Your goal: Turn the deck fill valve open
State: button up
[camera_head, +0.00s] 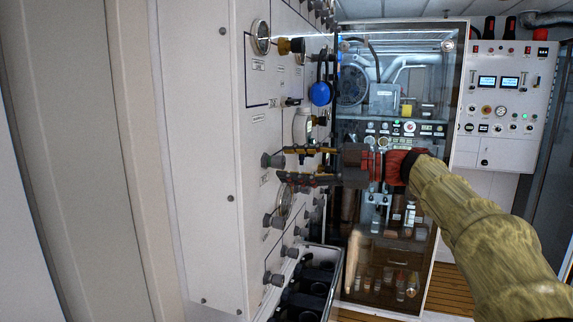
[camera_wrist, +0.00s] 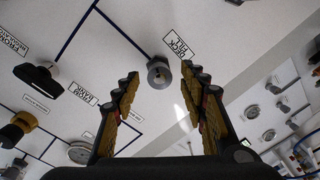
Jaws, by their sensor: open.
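The deck fill valve is a small grey round knob (camera_wrist: 158,72) on the white panel, beside a label (camera_wrist: 180,45) whose first word looks like DECK. In the wrist view it sits between and just beyond my two fingertips. My gripper (camera_wrist: 160,76) is open, with its yellow-and-black fingers apart and nothing between their pads. In the head view my gripper (camera_head: 285,163) points left at the panel, with the fingertips close to a grey knob (camera_head: 270,160). I cannot tell whether the fingers touch it. The knob's turned position is unclear.
A black handle (camera_wrist: 38,76) and a yellow-and-black knob (camera_wrist: 14,132) stick out of the panel nearby.

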jog(key=v, duration=1)
jog(key=shift+d, duration=0.2)
jog(key=shift+f, duration=0.1)
